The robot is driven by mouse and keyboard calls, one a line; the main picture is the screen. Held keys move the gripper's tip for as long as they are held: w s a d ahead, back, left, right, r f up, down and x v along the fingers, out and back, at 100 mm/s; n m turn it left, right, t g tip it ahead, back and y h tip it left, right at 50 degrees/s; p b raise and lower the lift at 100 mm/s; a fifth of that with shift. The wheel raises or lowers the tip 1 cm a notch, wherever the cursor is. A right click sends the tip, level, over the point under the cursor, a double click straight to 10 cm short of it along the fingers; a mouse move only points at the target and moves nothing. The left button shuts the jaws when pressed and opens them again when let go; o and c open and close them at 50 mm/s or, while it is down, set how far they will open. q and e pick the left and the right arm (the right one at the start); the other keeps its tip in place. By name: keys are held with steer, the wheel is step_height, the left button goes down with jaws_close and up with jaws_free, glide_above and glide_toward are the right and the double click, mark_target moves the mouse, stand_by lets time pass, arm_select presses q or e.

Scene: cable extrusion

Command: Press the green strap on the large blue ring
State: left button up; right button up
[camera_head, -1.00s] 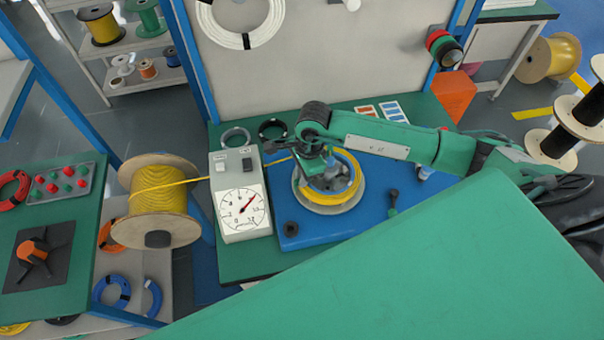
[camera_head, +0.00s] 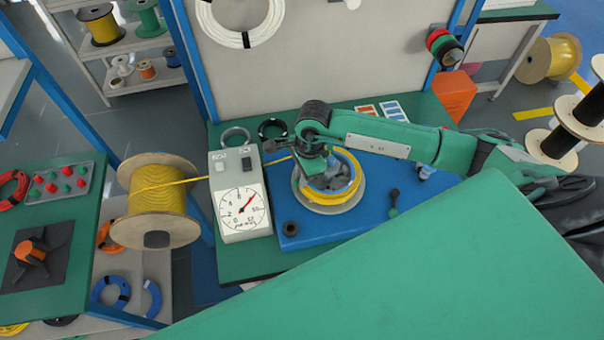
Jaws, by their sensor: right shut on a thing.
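I see blue rings of cable on the lower shelf at left. The larger one (camera_head: 110,291) carries dark straps, and a smaller one (camera_head: 153,298) lies beside it. I cannot make out a green strap on either. My right gripper (camera_head: 314,166) is over the winder (camera_head: 331,202), at the left part of the yellow coil (camera_head: 346,178) wound around its blue hub. It is shut on a part of the winder that its own fingers and wrist hide. My left gripper is not in view.
Yellow cable runs from a wooden spool (camera_head: 157,205) past the dial meter (camera_head: 241,208) to the winder. The winder stands on a blue base plate (camera_head: 300,235) on a green table. A small upright lever (camera_head: 394,200) stands to its right. A white coil (camera_head: 241,38) hangs behind.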

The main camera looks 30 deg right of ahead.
steer(key=shift+f, duration=0.1)
steer(key=o, duration=0.9)
steer(key=shift+c, duration=0.2)
steer(key=shift+w+r+p, duration=0.1)
steer(key=shift+r+p, duration=0.3)
steer(key=shift+r, duration=0.35)
steer(key=shift+r+p, duration=1.35)
steer(key=shift+r, duration=2)
